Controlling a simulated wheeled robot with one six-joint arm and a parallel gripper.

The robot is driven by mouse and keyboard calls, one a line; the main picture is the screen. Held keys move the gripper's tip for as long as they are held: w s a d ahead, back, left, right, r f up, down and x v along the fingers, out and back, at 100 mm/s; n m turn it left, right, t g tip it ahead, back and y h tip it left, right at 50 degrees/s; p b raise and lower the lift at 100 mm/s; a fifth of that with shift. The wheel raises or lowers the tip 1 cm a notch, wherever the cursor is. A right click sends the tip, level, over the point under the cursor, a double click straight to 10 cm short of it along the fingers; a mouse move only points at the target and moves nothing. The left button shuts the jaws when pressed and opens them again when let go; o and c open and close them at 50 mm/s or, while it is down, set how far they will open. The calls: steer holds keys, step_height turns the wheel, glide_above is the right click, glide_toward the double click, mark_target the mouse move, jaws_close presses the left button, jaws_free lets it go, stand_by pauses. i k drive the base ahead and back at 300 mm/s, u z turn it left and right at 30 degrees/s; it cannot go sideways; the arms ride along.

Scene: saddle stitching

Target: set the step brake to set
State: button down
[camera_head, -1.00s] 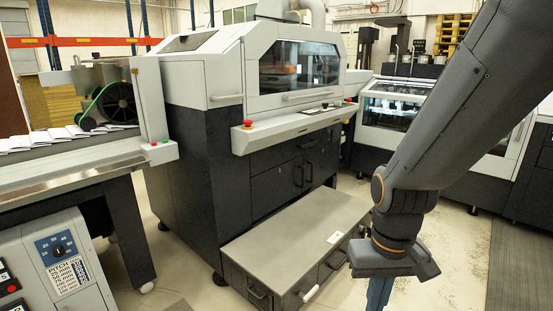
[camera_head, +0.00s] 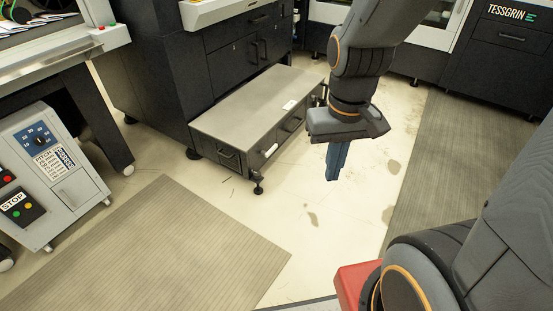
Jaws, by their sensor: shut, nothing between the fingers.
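The step (camera_head: 245,105) is a low dark unit with a grey top, standing against the front of the large dark machine. Its front has handles, and a small white-tipped lever (camera_head: 270,150) shows on it. A dark foot-like part (camera_head: 258,187) sits at its near corner, on the floor. I cannot tell which part is the brake or how it is set. My gripper (camera_head: 334,178) points down with its blue fingers together and empty. In the picture it is right of the step, apart from the lever.
A grey control cabinet (camera_head: 50,175) with a dial and STOP panel stands at left. Grey mats lie on the floor in front (camera_head: 150,250) and at right (camera_head: 440,170). Pale floor (camera_head: 225,185) is clear between them. Dark machines stand behind.

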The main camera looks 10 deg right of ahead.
mark_target(266, 154)
steer(key=z, duration=0.15)
steer(key=i, duration=1.05)
steer(key=u, duration=0.2)
steer(key=k, duration=0.7)
steer(key=u, duration=0.45)
steer(key=i, duration=1.4)
steer(key=z, duration=0.15)
